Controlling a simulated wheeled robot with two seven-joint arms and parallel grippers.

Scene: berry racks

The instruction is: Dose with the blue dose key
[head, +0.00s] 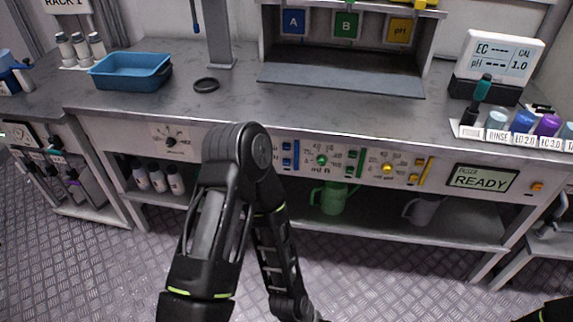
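The blue dose key (296,155) is an upright blue piece on the front panel of the bench, just right of my raised arm. Small blue marks sit beside it. A green key (361,163) and a yellow key (425,172) are further right on the same panel. A green knob (321,160) and a yellow knob (387,169) sit between the keys. My arm hides the panel left of the blue key. The doser display (480,179) reads READY. My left arm's elbow stands in front of the bench, and its forearm drops out at the bottom. Neither gripper is visible.
Above the bench is a bay with blue A (293,22), green B (345,25) and yellow pH (398,31) panels. A blue tray (131,70) and black ring (206,85) lie left. An EC/pH meter (498,62) and several cups stand right. A green jug (333,198) is on the lower shelf.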

